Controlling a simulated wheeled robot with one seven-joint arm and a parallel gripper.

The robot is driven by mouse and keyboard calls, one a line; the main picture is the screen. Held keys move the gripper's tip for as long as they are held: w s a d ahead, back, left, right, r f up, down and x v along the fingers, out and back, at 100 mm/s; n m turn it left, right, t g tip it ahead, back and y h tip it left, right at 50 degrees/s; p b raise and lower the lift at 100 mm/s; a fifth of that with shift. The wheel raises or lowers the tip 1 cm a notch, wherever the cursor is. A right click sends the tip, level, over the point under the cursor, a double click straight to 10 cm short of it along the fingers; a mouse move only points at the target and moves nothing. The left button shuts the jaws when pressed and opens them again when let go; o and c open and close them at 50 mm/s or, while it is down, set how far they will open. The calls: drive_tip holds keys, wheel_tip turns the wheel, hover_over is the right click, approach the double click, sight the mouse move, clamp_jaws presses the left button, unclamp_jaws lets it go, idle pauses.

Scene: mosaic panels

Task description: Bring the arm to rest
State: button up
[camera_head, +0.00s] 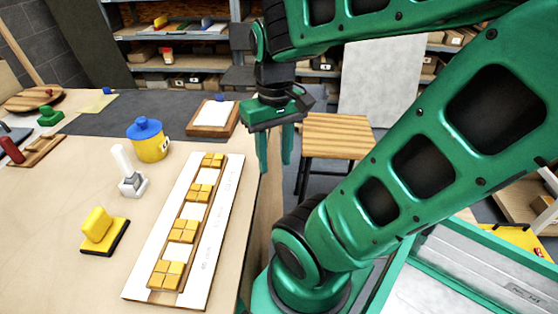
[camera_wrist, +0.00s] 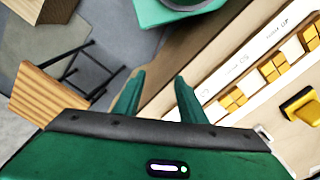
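My green gripper (camera_head: 275,162) hangs fingers-down beside the right edge of the table, out past the far end of the mosaic panel. Its two fingers are apart with nothing between them. They also show apart and empty in the wrist view (camera_wrist: 159,88). My green arm reaches across the right side of the head view and bends over at the top. The white mosaic panel (camera_head: 218,215) lies on the table with several groups of yellow tiles in a row and pale squares between them. It also shows in the wrist view (camera_wrist: 222,82).
On the table (camera_head: 85,170) stand a yellow pot with blue lid (camera_head: 150,143), a white-handled stamp (camera_head: 128,178), a yellow block on a dark base (camera_head: 98,232) and a clipboard (camera_head: 213,115). A wooden stool (camera_head: 335,133) stands right of my gripper. Shelves line the back.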

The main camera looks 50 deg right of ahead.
drive_tip(key=shift+s+d+f+m, duration=0.2)
drive_tip(key=shift+s+f+m, duration=0.05)
drive_tip(key=shift+s+m, duration=0.3)
drive_tip(key=shift+s+d+f+m, duration=0.15)
drive_tip(key=shift+s+f+m, duration=0.05)
drive_tip(key=shift+s+m, duration=0.3)
idle(0.5)
